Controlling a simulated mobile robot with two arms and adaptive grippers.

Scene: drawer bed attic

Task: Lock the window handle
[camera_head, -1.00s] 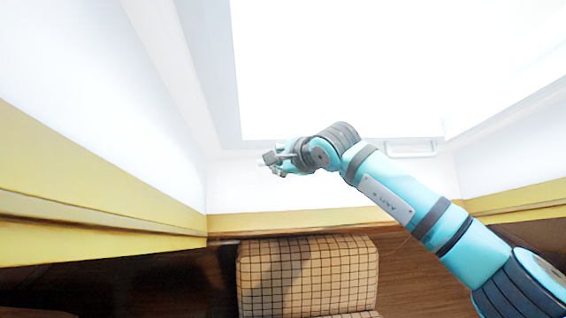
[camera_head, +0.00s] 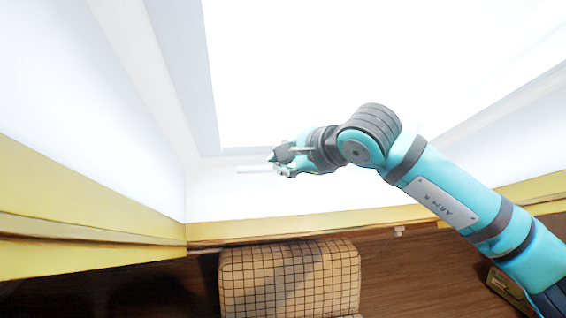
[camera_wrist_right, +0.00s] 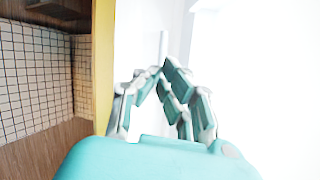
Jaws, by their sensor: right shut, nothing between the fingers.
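A slim white bar (camera_head: 254,169), which looks like the window handle, lies level below the bright window pane (camera_head: 370,70). In the right wrist view it is a pale upright bar (camera_wrist_right: 163,46) just beyond the fingertips. My right gripper (camera_head: 276,158) is at the right end of this bar. Its fingers (camera_wrist_right: 160,72) are shut with nothing between them. I cannot tell whether they touch the bar. My left gripper is not in view.
Yellow trim (camera_head: 300,225) runs along the wall below the window. A checked seat cushion (camera_head: 290,280) lies below, over a brown wooden floor. White walls close in at the left and right of the window.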

